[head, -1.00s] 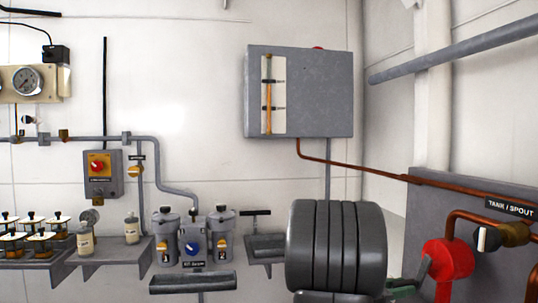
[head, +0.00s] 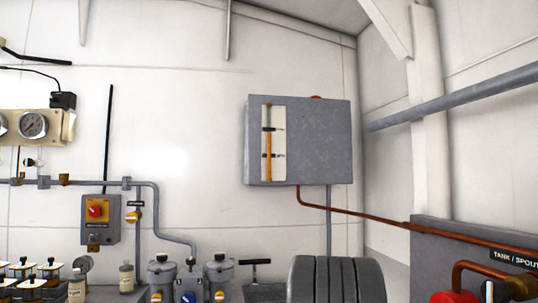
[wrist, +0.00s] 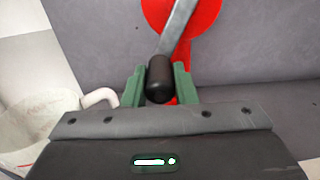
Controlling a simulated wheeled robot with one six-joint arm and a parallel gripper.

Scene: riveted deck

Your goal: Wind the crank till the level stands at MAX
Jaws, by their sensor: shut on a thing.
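The crank shows in the wrist view as a red disc (wrist: 208,22) with a grey arm (wrist: 176,28) and a black knob (wrist: 159,72). My gripper (wrist: 158,84) is shut on the black knob, with one green jaw on each side. In the head view only the top of a red part (head: 455,297) shows at the bottom edge; my jaws are out of that view. The level gauge (head: 280,110) is a pale strip with an upright tube (head: 268,143) on the grey box. The tube looks orange along much of its length; its marks are too small to read.
The grey tank box (head: 315,145) hangs on the white wall, with a copper pipe (head: 350,212) running right to a panel labelled TANK / SPOUT (head: 450,240). Canisters (head: 160,270) and a switch box (head: 100,218) are at left. A pale bent pipe (wrist: 98,98) lies left of my gripper.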

